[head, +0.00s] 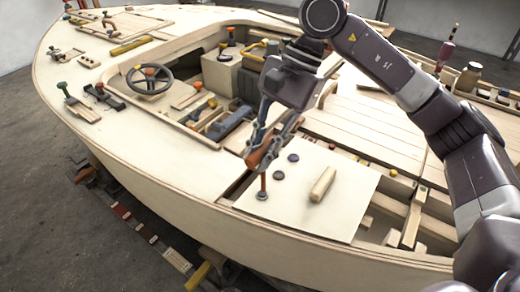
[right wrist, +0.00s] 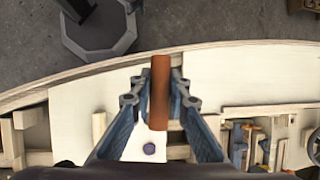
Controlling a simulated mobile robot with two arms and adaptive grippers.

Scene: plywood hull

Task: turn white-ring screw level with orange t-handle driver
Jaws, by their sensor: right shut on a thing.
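The orange T-handle driver has a brown-orange handle (head: 259,156) lying crosswise in my right gripper (head: 266,147). Its shaft points down, with the tip at the pale panel near the panel's left corner. In the right wrist view the handle (right wrist: 160,92) sits between both fingers (right wrist: 158,98), which are shut on it. Two dark round screw heads, one farther back (head: 293,157) and one nearer (head: 278,175), show on the panel beside the driver. The screw at the driver's tip is hidden or too small to tell, and I cannot make out a white ring. My left gripper is out of view.
The pale panel (head: 290,215) also bears a light wooden block (head: 322,184). Open framing with loose wood pieces (head: 412,218) lies to its right. A steering wheel (head: 149,78) and cockpit parts are at the left back. The hull edge drops to the floor in front.

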